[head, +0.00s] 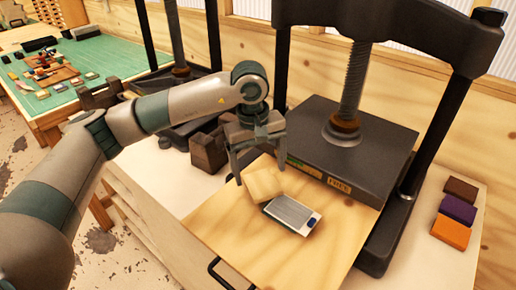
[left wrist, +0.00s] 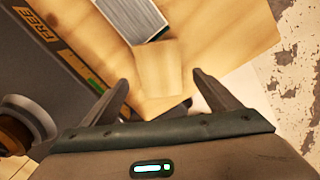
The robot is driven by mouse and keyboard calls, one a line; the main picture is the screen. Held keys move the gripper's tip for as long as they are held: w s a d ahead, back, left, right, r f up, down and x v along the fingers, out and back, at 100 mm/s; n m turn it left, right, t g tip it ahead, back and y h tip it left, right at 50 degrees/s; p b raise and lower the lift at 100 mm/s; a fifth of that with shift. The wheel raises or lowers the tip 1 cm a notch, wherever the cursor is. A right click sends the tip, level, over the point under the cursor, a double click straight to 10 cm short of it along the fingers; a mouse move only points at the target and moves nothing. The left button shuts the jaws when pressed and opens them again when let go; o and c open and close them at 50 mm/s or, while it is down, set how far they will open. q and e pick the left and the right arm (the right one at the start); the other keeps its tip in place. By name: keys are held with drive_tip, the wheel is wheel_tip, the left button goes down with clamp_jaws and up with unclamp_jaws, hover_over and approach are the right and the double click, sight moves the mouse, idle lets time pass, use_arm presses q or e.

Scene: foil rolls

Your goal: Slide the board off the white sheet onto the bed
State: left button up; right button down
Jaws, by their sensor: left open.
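My left gripper (head: 261,168) is open, pointing down over the board. In the left wrist view, the board (left wrist: 158,62) shows between the open fingertips (left wrist: 160,82), with nothing gripped. Whether the fingers touch it I cannot tell. My right gripper is not in view.
The press's dark platen (head: 345,150) and screw stand just behind the bed. Brown, purple and orange blocks (head: 452,232) sit at the right. A green mat (head: 90,70) with small items lies far left.

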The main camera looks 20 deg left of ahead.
sight(261, 183)
use_arm(q)
wheel_tip(261, 183, down, 3)
drive_tip(key=shift+w+d+f+p, duration=0.1)
drive_tip(key=shift+p, duration=0.3)
drive_tip(key=shift+f, duration=0.5)
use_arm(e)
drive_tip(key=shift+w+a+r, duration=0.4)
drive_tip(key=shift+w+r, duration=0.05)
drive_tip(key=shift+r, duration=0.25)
use_arm(q)
drive_tip(key=shift+c, duration=0.6)
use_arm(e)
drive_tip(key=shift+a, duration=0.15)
use_arm(q)
drive_tip(key=c, duration=1.1)
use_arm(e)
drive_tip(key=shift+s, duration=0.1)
use_arm(q)
drive_tip(key=shift+o, duration=0.2)
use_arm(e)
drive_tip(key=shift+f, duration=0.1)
